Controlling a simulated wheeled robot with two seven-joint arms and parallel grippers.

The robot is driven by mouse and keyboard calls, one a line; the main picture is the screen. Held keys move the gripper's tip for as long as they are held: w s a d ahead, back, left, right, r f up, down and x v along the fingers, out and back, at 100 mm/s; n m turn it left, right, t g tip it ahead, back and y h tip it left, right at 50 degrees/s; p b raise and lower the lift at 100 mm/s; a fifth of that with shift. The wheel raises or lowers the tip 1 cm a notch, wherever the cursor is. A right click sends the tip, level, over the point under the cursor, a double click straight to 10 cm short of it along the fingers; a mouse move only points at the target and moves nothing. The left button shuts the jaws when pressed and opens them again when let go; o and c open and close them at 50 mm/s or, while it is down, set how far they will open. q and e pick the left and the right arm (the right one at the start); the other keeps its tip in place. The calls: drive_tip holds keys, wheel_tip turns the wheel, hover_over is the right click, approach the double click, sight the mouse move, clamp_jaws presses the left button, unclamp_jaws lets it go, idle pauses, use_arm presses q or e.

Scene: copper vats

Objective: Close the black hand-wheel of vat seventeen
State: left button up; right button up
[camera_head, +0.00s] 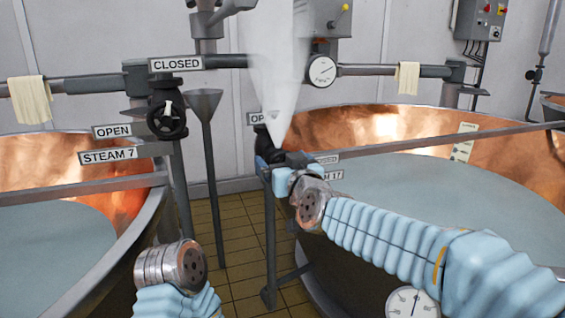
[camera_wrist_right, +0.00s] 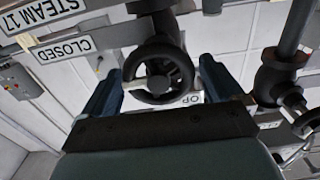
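The black hand-wheel (camera_head: 268,148) of vat seventeen is at the near left edge of the right copper vat (camera_head: 400,122), partly hidden by steam and my gripper. In the right wrist view the hand-wheel (camera_wrist_right: 176,88) shows between the two fingers, with a pale handle or mark on its left. My right gripper (camera_head: 287,172) is at the hand-wheel; in the wrist view its fingers (camera_wrist_right: 161,72) are spread apart on either side. I cannot tell whether they touch the rim. My left wrist is low at left; its gripper is not visible.
White steam (camera_head: 280,60) rises above the hand-wheel. Signs beside it include a partly hidden "STEAM 17" plate (camera_head: 332,175). At left stands another vat with its own black hand-wheel (camera_head: 166,120) and a "STEAM 7" sign (camera_head: 108,155). Tiled floor (camera_head: 235,235) lies between the vats.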

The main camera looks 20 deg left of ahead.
drive_tip(key=c, duration=0.9)
drive_tip(key=shift+o, duration=0.2)
drive_tip(key=shift+w+d+f+m+b, duration=0.1)
drive_tip(key=shift+m+b, duration=0.15)
drive_tip(key=shift+m, duration=0.35)
drive_tip(key=shift+d+f+m+b, duration=0.1)
drive_tip(key=shift+m+b, duration=0.15)
drive_tip(key=shift+m, duration=0.35)
drive_tip(key=shift+a+r+m, duration=0.1)
drive_tip(key=shift+r+m, duration=0.05)
drive_tip(key=shift+m, duration=0.15)
drive_tip(key=o, duration=1)
drive_tip(key=v, duration=1.3)
drive_tip(key=shift+s+d, duration=0.25)
drive_tip(key=shift+s, duration=0.1)
